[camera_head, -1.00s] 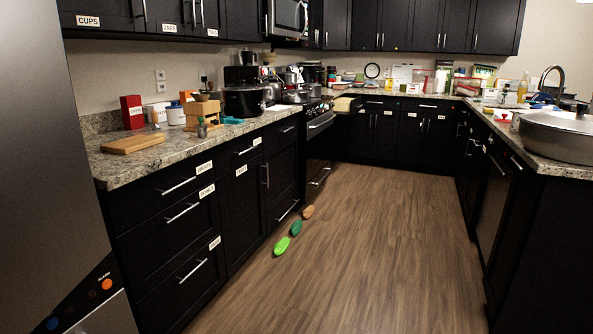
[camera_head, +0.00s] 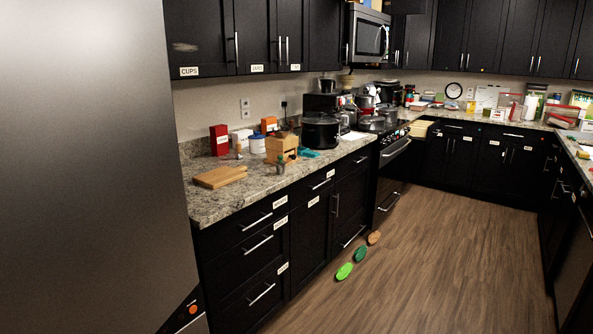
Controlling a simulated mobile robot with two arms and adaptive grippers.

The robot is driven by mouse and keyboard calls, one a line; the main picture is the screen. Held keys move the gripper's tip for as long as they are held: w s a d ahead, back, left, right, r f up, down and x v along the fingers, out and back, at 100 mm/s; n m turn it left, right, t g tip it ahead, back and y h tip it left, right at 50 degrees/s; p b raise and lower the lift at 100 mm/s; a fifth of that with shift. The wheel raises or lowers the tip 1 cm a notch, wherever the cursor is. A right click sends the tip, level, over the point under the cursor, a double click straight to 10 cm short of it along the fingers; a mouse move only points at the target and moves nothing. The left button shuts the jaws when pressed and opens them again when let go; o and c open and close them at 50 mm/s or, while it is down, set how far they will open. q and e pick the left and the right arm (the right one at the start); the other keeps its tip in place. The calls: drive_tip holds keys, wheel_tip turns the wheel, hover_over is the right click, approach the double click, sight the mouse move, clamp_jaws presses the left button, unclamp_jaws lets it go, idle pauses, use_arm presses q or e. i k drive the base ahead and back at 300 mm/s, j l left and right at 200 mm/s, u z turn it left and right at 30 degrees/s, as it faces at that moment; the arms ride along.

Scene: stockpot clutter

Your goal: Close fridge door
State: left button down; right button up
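A large grey fridge surface (camera_head: 90,170) fills the left side of the view, smooth and close to me. A dark patch with an orange round spot (camera_head: 193,309) shows at its lower right corner. I cannot tell whether this surface is the door or the fridge's side, or whether the door is open; no handle or gap shows. Neither of my grippers is in view.
A granite counter (camera_head: 215,205) over dark drawers runs along the left wall, holding a cutting board (camera_head: 219,177) and a black pot (camera_head: 320,132). Green (camera_head: 344,271), dark green (camera_head: 361,254) and tan (camera_head: 374,237) oval items lie on the wood floor (camera_head: 440,280), otherwise clear.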

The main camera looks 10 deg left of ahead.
sight(95, 235)
drive_tip(key=u, duration=1.65)
